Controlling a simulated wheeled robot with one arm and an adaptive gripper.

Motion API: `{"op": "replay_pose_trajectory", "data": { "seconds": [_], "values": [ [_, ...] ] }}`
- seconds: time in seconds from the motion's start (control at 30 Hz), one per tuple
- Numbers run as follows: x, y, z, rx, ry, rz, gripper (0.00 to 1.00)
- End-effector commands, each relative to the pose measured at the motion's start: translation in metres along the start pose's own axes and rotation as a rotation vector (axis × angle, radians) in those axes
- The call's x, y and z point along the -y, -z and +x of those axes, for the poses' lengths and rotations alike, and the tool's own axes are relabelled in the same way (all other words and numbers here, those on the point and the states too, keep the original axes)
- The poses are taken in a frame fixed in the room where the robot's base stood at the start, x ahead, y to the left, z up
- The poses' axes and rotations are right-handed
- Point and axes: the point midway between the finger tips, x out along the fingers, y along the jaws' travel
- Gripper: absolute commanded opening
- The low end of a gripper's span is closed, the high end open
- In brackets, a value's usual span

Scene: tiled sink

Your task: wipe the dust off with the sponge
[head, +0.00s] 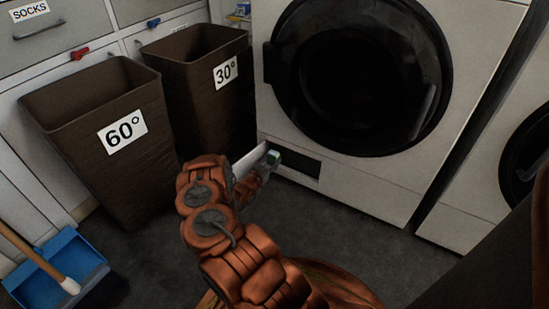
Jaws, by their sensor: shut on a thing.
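My gripper (264,166) is low in front of the washing machine, partly hidden by my own copper-coloured arm. It is shut on a small pale-green thing that looks like the sponge (273,157). The sponge is at the left end of a dark rectangular opening (302,165) at the machine's bottom front. I cannot tell whether it touches the machine or is inside the opening. A white panel (248,159) stands out beside the gripper on its left. No dust can be made out at this size.
A white washing machine (380,182) with a round dark door fills the centre right; another (468,210) is at right. Brown baskets marked 60° (95,95) and 30° (190,62) stand left. A blue dustpan (72,262) and wooden-handled brush (38,262) are lower left. Dark floor is open between.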

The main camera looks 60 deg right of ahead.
Motion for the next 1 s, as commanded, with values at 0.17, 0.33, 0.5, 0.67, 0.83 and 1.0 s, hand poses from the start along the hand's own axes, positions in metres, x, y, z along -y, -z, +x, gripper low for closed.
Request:
{"op": "replay_pose_trajectory", "data": {
  "seconds": [0.17, 0.33, 0.5, 0.67, 0.83, 1.0],
  "values": [
    [0.001, 0.000, -0.014, 0.001, 0.001, 0.002, 0.14],
    [0.000, 0.000, -0.021, 0.001, 0.001, 0.000, 0.14],
    [0.000, 0.000, -0.020, 0.001, 0.001, 0.000, 0.14],
    [0.000, -0.001, -0.023, 0.001, 0.001, 0.000, 0.14],
    [0.000, -0.001, -0.035, 0.003, 0.001, -0.001, 0.14],
    [0.000, -0.001, -0.048, 0.000, 0.002, -0.002, 0.14]
  ]
}}
